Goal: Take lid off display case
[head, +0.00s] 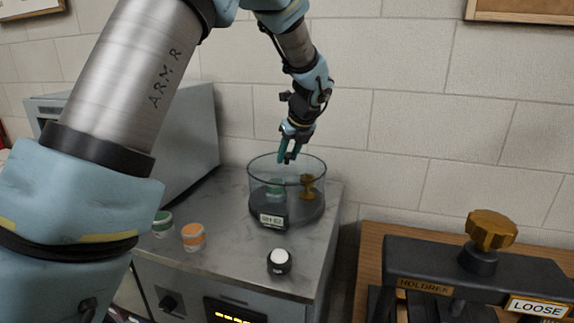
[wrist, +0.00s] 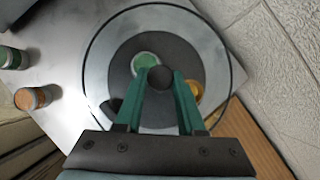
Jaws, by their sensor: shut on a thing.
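The display case is a round clear glass cover (head: 262,178) over a dark round base (head: 300,215) with a small label on its front. In the wrist view the glass rim (wrist: 88,62) circles my fingers. My gripper (head: 287,158) comes down from above. In the wrist view its two green fingers (wrist: 160,80) are shut on the dark round knob (wrist: 161,76) at the lid's middle. A green-and-white item (head: 275,187) and a gold cup-like piece (head: 307,187) stand inside. The glass appears to be at the base; I cannot tell whether a gap exists.
The case stands on a grey marbled cabinet top (head: 225,230). A green jar (head: 162,223), an orange jar (head: 193,236) and a white-topped black button (head: 279,262) are nearby. A grey box stands behind left, a brick wall behind. A black fixture with a gold knob (head: 490,230) is at right.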

